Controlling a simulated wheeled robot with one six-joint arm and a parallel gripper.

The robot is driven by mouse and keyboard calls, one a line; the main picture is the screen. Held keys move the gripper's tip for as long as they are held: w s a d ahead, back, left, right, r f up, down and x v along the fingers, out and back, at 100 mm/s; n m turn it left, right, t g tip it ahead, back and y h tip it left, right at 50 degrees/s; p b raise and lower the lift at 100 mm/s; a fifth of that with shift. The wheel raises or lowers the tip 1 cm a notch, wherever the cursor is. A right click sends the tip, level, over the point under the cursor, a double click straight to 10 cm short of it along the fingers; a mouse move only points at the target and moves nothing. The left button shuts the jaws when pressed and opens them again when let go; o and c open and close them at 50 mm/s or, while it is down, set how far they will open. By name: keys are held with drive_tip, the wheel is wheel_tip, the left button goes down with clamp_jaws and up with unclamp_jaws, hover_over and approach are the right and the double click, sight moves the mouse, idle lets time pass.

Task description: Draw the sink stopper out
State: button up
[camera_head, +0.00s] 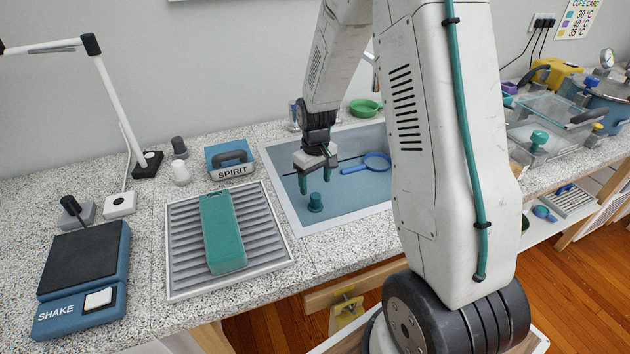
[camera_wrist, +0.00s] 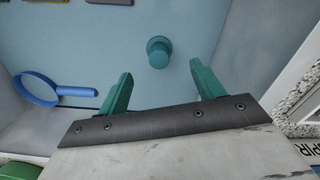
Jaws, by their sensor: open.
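The sink stopper (camera_head: 315,203) is a small teal knob standing on the floor of the blue sink (camera_head: 350,208). In the wrist view the stopper (camera_wrist: 159,52) shows ahead of my gripper (camera_wrist: 157,82), between the lines of its two teal fingers but beyond their tips. My gripper (camera_head: 315,184) points down over the sink, with its fingers spread and nothing between them. In the head view its fingertips are just above and behind the stopper. Where the stopper meets the sink floor is hard to make out.
A blue magnifying glass (camera_head: 367,164) lies in the sink. Left of the sink a teal block (camera_head: 222,232) rests on a ridged drainboard (camera_head: 185,262). A SPIRIT container (camera_head: 231,163) stands behind it, and a green bowl (camera_head: 365,107) stands behind the sink. My arm hides the sink's right part.

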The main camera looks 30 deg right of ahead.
sight(315, 195)
wheel_tip(315, 195, down, 8)
drive_tip(key=shift+d+f, duration=0.1)
drive_tip(key=shift+f, duration=0.1)
drive_tip(key=c, duration=1.2)
drive_tip(key=shift+w+r, duration=0.1)
drive_tip(key=shift+r, duration=0.65)
drive_tip(key=shift+r, duration=2)
